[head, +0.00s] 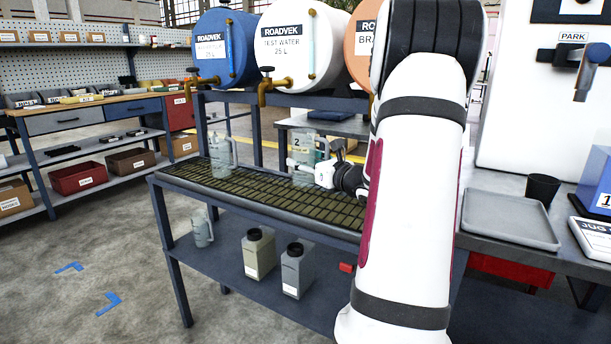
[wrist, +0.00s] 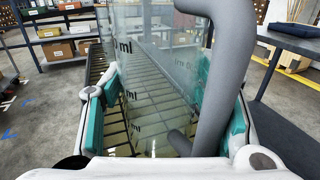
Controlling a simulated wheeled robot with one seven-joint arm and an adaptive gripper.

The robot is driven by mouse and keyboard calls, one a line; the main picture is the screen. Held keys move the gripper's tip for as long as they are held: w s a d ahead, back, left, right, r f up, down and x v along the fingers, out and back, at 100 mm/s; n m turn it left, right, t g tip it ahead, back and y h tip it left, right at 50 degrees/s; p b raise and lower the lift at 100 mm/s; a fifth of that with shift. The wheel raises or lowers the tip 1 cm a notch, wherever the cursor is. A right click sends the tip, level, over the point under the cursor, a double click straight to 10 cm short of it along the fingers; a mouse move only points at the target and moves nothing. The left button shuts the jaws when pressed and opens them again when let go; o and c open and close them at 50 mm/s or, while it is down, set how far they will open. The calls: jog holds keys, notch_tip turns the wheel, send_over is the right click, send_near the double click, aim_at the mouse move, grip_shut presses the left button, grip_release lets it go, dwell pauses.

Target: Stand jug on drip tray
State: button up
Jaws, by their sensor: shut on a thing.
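My gripper (head: 322,174) is shut on a clear jug (head: 302,150) marked 2, at the right part of the slatted drip tray (head: 235,187) under the barrel taps. In the wrist view, teal finger pads stand on both sides of the clear jug (wrist: 160,75), and its thick grey handle (wrist: 222,70) faces the camera. The jug looks upright. Slats show through its wall. I cannot tell whether its base touches them. My arm hides the right end of the drip tray.
Another jug (head: 221,155) stands on the slats to the left. Barrels with brass taps (head: 266,86) hang above. A flat grey tray (head: 510,218) and a dark cup (head: 542,189) are on the right bench. Two canisters (head: 297,270) and a jug (head: 202,229) stand on the lower shelf.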

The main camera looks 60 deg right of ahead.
aim_at(312, 175)
notch_tip(312, 175, down, 3)
jog(key=shift+s+f+b, duration=0.1)
jog(key=shift+f+b, duration=0.05)
jog(key=shift+b, duration=0.4)
jog(key=shift+f, duration=0.2)
jog(key=o, duration=1.2)
jog(key=shift+r, duration=0.25)
jog(key=p+v, duration=0.1)
jog(key=v, duration=0.6)
jog(key=shift+s+a+p, duration=0.15)
jog(key=shift+s+p, duration=0.1)
jog(key=shift+p, duration=0.15)
